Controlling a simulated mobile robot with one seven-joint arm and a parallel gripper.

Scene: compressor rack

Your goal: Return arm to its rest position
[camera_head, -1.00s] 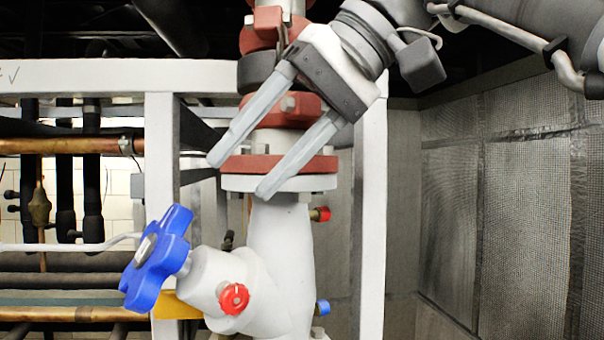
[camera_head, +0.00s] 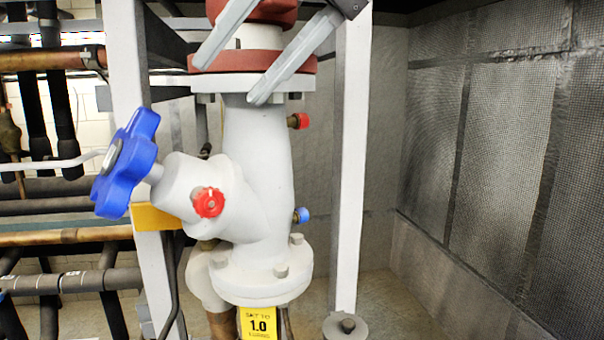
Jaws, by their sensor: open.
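The rest of my arm is outside the picture. The blue handwheel (camera_head: 127,163) is on the valve's left branch, below and left of the fingertips.
White frame posts stand left (camera_head: 130,90) and right (camera_head: 349,170) of the valve. A red cap (camera_head: 209,202) and a yellow tag (camera_head: 259,322) are on or by the valve. Pipes (camera_head: 60,236) run at left. A mesh-covered wall (camera_head: 500,130) is at right, with open space before it.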

